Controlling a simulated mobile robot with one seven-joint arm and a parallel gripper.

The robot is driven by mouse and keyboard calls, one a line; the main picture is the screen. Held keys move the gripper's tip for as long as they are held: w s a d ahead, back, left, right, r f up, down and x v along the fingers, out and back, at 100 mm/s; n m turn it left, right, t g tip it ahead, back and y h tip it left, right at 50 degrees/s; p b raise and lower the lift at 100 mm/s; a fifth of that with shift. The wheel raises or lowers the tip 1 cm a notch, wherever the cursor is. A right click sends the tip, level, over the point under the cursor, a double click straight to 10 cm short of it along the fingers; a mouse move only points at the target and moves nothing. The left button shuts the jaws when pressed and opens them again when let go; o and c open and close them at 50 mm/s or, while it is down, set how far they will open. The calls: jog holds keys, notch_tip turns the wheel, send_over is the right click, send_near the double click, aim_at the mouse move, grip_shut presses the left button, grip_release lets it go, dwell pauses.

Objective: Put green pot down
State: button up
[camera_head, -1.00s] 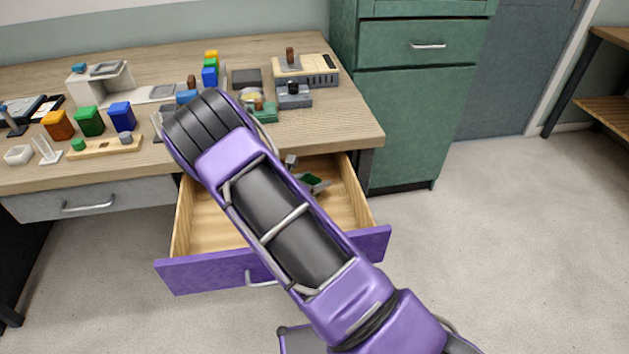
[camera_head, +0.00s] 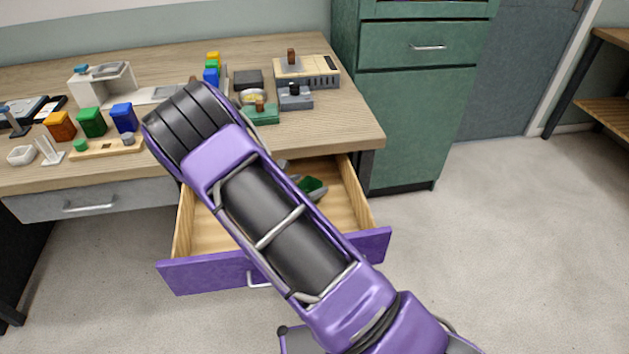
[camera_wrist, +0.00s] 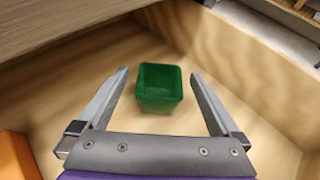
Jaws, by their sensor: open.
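The green pot (camera_wrist: 160,90) is a small square, open-topped cup. In the wrist view it stands upright on the wooden floor of the open drawer. My gripper (camera_wrist: 160,73) is open, with one finger on each side of the pot and a visible gap on both sides in the picture. In the head view my arm hides most of the gripper, and a patch of green (camera_head: 312,185) shows inside the drawer beside a grey part.
The purple-fronted drawer (camera_head: 213,273) is pulled out under the desk (camera_head: 330,128). An orange object (camera_wrist: 18,157) is at the lower left of the wrist view. Several blocks and small devices stand on the desk. A green cabinet (camera_head: 400,125) is to the right.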

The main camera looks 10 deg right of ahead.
jog(key=v, duration=0.7)
jog(key=shift+s+a+r+p, duration=0.15)
jog(key=shift+s+a+p, duration=0.15)
jog(key=shift+p, duration=0.05)
